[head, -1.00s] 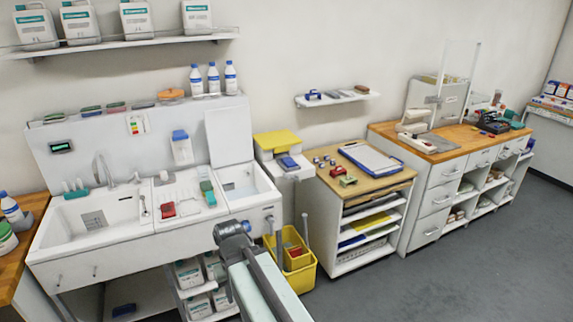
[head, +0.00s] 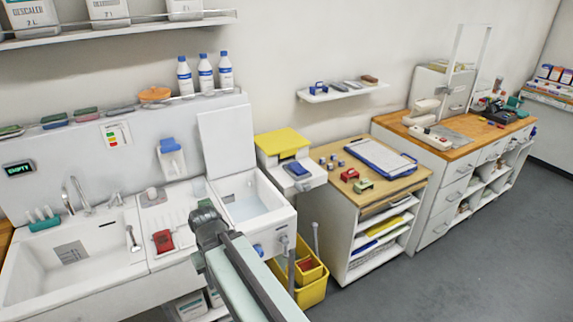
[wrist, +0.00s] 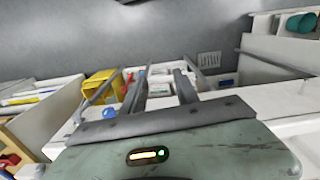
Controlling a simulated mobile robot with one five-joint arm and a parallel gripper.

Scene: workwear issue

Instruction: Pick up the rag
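I cannot pick out the rag with certainty. A small dark-blue flat item (head: 297,170) lies on the front of a white unit with a yellow lid (head: 282,141); I cannot tell if it is cloth. A red item (head: 163,240) lies on the sink's drainboard. My gripper (head: 207,222) is over the front of the sink unit, right of the red item, and hides part of the unit. In the wrist view my gripper (wrist: 161,84) has its fingers apart, with nothing seen held between them.
The white sink unit (head: 95,285) fills the left. A yellow bucket (head: 314,291) stands on the floor beside it. A wooden-topped cabinet (head: 339,205) holds a clipboard (head: 380,157) and small items. Open grey floor (head: 480,240) lies at the right.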

